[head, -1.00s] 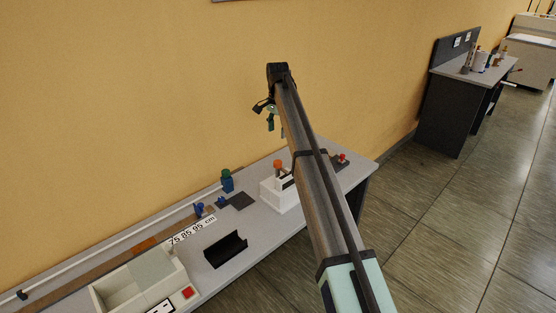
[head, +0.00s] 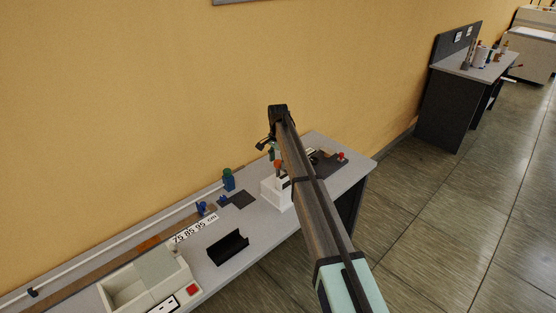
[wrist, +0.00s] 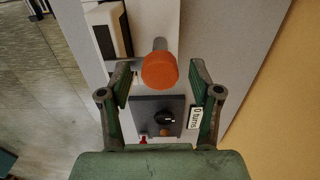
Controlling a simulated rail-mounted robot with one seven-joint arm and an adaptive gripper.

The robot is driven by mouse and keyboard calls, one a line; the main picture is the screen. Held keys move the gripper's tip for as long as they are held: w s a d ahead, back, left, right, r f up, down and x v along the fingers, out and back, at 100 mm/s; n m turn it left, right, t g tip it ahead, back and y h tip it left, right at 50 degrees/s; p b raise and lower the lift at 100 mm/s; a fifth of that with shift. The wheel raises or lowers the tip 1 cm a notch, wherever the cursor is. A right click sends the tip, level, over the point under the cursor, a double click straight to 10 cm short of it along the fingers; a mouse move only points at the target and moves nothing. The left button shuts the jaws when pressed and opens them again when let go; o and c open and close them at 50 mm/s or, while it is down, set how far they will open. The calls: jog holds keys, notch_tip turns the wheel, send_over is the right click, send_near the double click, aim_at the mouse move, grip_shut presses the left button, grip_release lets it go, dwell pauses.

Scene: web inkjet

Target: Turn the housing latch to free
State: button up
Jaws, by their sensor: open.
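An orange knob (wrist: 160,70) on a short grey stem shows in the wrist view. In the head view the orange knob (head: 278,165) is at the top of the white housing (head: 275,191), partly hidden by my arm. I take this knob to be the latch handle; no latch marking is readable. My gripper (wrist: 161,80) is open, its green fingers to the left and right of the knob in the picture, with gaps on both sides. In the head view my gripper (head: 273,151) is right over the housing, mostly behind my arm.
A dark plate with a black dial (wrist: 167,118) and a "0 turns" label (wrist: 194,117) lies beyond the knob. A black tray (head: 228,247), a green-topped blue item (head: 228,180) and a pale bin (head: 150,283) stand on the bench. The yellow wall is close behind.

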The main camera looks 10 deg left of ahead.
jog(key=c, duration=1.2)
jog(key=shift+o, duration=0.2)
jog(key=shift+f+n+b, duration=0.1)
jog(key=shift+n+b, duration=1)
jog(key=shift+n, duration=0.4)
jog(key=n+b, duration=0.2)
jog(key=n, duration=0.3)
jog(key=n+b, duration=0.1)
jog(key=n, duration=0.4)
jog(key=shift+b, duration=0.35)
jog(key=n+b, duration=0.1)
jog(key=n, duration=0.3)
jog(key=shift+n, duration=0.4)
